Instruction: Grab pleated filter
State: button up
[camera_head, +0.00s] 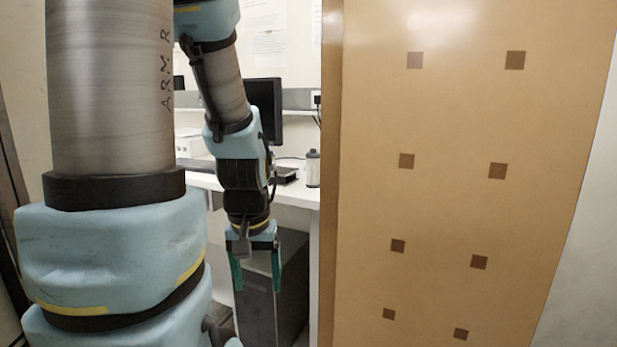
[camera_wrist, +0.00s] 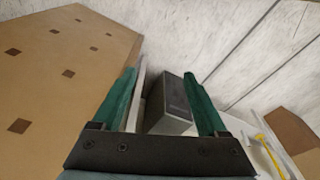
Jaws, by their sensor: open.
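I cannot make out a pleated filter for certain in either view. A small pale cylinder with a dark top (camera_head: 313,170) stands on the white desk in the head view; it is too small to tell what it is. My gripper (camera_head: 257,287) points down in front of the desk, with its green fingers apart and nothing between them. In the wrist view my gripper (camera_wrist: 158,75) is also open, and a dark grey box (camera_wrist: 178,98) shows beyond the gap between the fingers, apart from them.
A tan panel with brown squares (camera_head: 440,210) fills the right of the head view, close beside my arm. The white desk (camera_head: 290,192) carries a dark monitor (camera_head: 263,108). A dark computer tower (camera_head: 292,275) stands below it. A yellow object (camera_wrist: 262,140) shows at right.

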aim_at(312, 157)
jog(key=k+u, duration=0.2)
jog(key=k, duration=0.2)
jog(key=k+j+u, duration=0.2)
jog(key=k, duration=0.25)
jog(key=k+j+u, duration=0.15)
jog(key=k, duration=0.25)
jog(key=i+l+u, duration=0.15)
jog(key=u, duration=0.35)
jog(key=i+l+u, duration=0.1)
jog(key=u, duration=0.4)
jog(key=l+u, duration=0.35)
jog(key=u, duration=0.15)
jog(key=i+l, duration=0.1)
jog(key=l, duration=1.05)
jog(key=i, duration=0.05)
